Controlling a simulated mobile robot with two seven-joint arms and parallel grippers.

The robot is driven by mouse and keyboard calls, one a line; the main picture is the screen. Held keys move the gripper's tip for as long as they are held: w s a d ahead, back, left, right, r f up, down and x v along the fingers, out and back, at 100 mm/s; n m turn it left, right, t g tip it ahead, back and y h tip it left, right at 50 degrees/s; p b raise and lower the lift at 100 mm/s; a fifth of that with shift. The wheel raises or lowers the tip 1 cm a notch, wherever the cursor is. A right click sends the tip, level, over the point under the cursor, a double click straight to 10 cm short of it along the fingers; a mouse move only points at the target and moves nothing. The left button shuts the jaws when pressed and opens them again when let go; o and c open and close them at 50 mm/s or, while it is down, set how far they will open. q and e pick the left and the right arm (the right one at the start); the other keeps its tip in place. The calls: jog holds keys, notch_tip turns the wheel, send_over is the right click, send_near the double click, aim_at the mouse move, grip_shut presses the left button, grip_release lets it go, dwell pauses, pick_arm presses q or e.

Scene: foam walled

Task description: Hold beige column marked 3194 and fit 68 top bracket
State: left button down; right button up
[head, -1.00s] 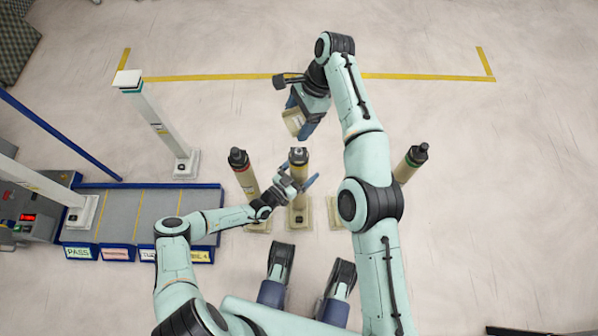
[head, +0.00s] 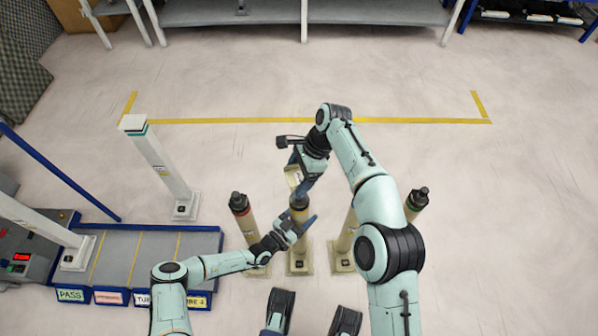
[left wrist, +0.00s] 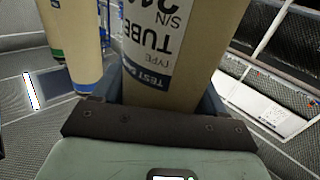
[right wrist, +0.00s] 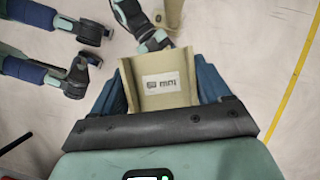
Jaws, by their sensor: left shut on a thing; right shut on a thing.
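The middle beige column (head: 299,240) stands upright on its square base, with a dark top and a yellow band below it. My left gripper (head: 291,231) is shut around its shaft. In the left wrist view the column (left wrist: 175,60) fills the jaws; its upside-down label reads TUBE and S/N, with the number partly cut off. My right gripper (head: 300,178) is shut on a beige bracket (head: 292,179), held just above and slightly left of the column's top in the head view. The bracket (right wrist: 160,95) bears a small white label too small to read. Whether it touches the column is unclear.
A red-banded column (head: 243,219) stands close left, a green-banded one (head: 415,204) to the right, partly behind my right arm. A white post (head: 162,168) and a grey conveyor-like platform (head: 150,252) lie left. Shelving (head: 280,12) stands at the back; the floor between is clear.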

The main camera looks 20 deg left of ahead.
jog(key=shift+f, duration=0.3)
jog(key=shift+f, duration=0.1)
send_over(293, 201)
jog(key=w+d, duration=0.1)
jog(key=shift+d+f, duration=0.2)
jog(key=shift+f, duration=2.6)
jog(key=shift+f, duration=1.55)
jog(key=o, duration=1.1)
jog(key=v, duration=1.2)
